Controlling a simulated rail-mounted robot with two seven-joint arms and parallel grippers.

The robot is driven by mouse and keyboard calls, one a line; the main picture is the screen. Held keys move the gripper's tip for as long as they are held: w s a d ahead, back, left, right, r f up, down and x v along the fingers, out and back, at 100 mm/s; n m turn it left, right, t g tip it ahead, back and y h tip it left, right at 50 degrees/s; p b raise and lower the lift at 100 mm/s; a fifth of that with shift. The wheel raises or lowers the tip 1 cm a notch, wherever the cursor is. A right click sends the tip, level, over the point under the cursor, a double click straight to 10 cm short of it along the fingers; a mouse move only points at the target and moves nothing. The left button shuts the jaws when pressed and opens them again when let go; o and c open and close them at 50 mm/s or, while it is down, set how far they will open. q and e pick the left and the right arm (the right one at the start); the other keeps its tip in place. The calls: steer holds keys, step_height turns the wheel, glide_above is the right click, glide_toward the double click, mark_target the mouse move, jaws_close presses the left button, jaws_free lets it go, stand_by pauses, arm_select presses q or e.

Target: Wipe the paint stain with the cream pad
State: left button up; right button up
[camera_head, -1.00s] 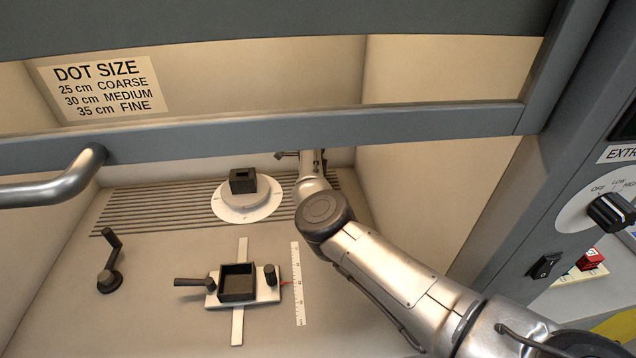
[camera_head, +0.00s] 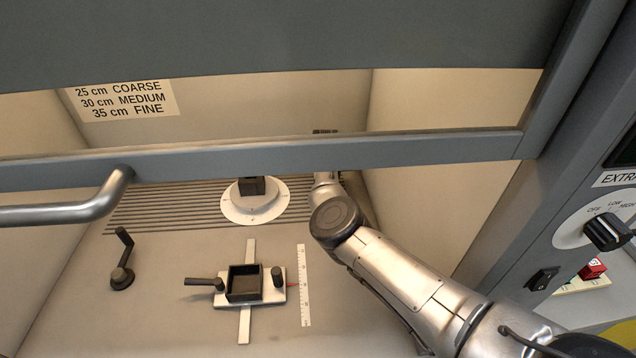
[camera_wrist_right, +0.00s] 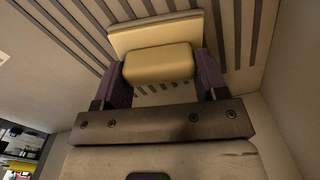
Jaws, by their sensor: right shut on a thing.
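The cream pad (camera_wrist_right: 158,63) is a pale yellow block in the right wrist view. My right gripper (camera_wrist_right: 160,82) is shut on it, with a purple-grey finger on each side. A flat cream part (camera_wrist_right: 157,32) shows just beyond the block; I cannot tell whether it belongs to the pad. The grooved surface lies beyond it, and I cannot tell whether the pad touches it. In the head view my right arm reaches into the booth, and the grey bar hides its wrist. I cannot make out a paint stain in either view. My left gripper is in neither view.
The grey crossbar (camera_head: 260,156) and metal handle (camera_head: 110,196) span the booth front. Inside are a white round dial with a black block (camera_head: 251,212), a black open box (camera_head: 244,283), a crank (camera_head: 122,265) and a ruler (camera_head: 304,285). Bare floor lies left and front.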

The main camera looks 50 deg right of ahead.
steer(key=shift+s+d+p, duration=0.7)
steer(key=shift+s+d, duration=0.2)
steer(key=shift+s+d+f+p, duration=0.2)
steer(key=shift+s+d+p, duration=0.2)
steer(key=shift+s+d, duration=0.3)
steer(key=shift+s+d+r+p, duration=0.1)
steer(key=shift+s+d+p, duration=0.4)
steer(key=shift+s+d, duration=0.15)
steer(key=shift+s+d+p, duration=0.3)
steer(key=shift+s+d, duration=0.25)
steer(key=shift+s, duration=0.05)
steer(key=shift+s+a+r+p, duration=0.2)
steer(key=shift+s+a+p, duration=0.2)
steer(key=shift+p, duration=0.85)
steer(key=shift+s+a+p, duration=0.3)
steer(key=shift+a+p, duration=0.1)
steer(key=shift+p, duration=0.35)
steer(key=shift+f, duration=0.15)
steer(key=shift+w+a, duration=0.1)
